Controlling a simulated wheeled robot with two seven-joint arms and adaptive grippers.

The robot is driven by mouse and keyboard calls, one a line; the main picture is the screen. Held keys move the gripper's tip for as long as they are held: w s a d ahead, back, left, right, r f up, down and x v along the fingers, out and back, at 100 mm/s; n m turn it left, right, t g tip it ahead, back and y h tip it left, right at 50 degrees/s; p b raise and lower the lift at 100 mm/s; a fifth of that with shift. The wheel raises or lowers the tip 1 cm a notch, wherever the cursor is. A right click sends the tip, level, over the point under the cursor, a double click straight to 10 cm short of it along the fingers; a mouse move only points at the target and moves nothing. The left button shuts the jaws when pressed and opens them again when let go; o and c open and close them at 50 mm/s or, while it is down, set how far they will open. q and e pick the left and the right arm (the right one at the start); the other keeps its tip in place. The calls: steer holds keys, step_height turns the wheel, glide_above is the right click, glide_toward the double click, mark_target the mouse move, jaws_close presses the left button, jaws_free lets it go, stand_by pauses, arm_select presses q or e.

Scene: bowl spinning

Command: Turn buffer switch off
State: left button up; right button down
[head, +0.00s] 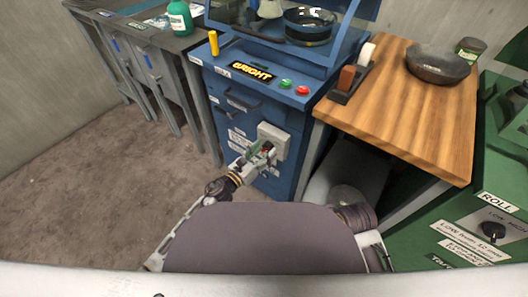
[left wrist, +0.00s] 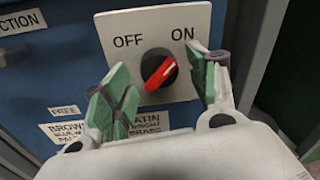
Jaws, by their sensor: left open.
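The buffer switch is a red knob with a black base (left wrist: 160,71) on a pale plate (left wrist: 128,27), which is marked OFF at left and ON at right. Its red handle is tilted, with the upper end toward ON. In the head view the switch's grey box (head: 281,137) is on the front of the blue machine (head: 238,118). My left gripper (head: 261,155) is in front of the box and partly covers it. In the left wrist view the gripper's green fingers (left wrist: 160,90) are open, one on each side of the knob, with visible gaps. My right gripper is not in view.
Green and red buttons (head: 294,87) are on the machine's top ledge. A wooden-topped table (head: 415,110) at right bears a dark bowl (head: 438,62). A green machine (head: 480,205) stands at lower right. The floor at left (head: 90,190) is clear.

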arm_select(q)
steer(key=shift+w+d, duration=0.1)
steer(key=shift+c, duration=0.4)
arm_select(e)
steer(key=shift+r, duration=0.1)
arm_select(q)
steer(key=c, duration=0.9)
